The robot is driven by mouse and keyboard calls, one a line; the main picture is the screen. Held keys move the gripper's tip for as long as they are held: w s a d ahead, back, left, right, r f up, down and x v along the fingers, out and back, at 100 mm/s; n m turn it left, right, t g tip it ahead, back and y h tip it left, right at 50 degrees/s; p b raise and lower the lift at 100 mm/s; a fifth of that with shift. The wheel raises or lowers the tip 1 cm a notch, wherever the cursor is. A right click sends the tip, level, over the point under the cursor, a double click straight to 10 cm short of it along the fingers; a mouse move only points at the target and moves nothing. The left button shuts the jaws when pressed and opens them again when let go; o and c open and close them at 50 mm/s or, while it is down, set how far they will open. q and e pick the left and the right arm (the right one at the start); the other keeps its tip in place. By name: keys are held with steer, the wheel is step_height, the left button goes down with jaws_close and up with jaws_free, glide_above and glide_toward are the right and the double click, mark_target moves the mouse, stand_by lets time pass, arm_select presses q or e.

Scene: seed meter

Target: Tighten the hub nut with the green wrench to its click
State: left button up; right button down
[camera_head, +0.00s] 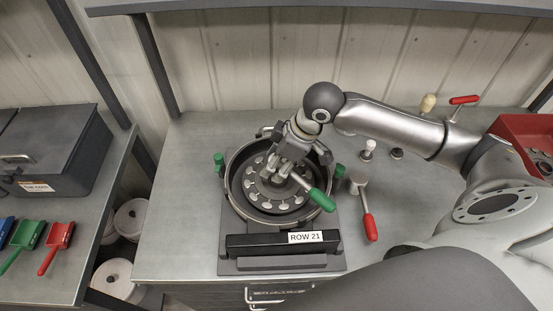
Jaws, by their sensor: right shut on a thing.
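The round seed meter (238,198) sits open on a dark stand, with a plate ringed by several pale discs (262,205) inside. My right gripper (284,170) reaches down over the middle of the plate. It is shut on the green wrench, whose green handle (321,199) points toward the lower right across the housing rim. The hub nut and the wrench's head are hidden under the gripper, so I cannot tell whether the wrench sits on the nut. My left gripper is not in view.
A red-handled tool (370,226) lies right of the meter; another (463,100) is at the back. A white knob (368,147), a cream-topped piece (428,103) and a red bin (522,126) are further right. The bench (175,200) is clear left of the meter.

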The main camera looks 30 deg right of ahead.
steer(key=shift+f+p, duration=0.25)
steer(key=shift+p, duration=0.15)
stand_by(0.7)
steer(key=c, duration=0.7)
jaws_free()
steer(key=shift+f, duration=0.1)
steer(key=o, duration=0.5)
step_height(320, 180, up, 6)
steer(key=p, duration=0.8)
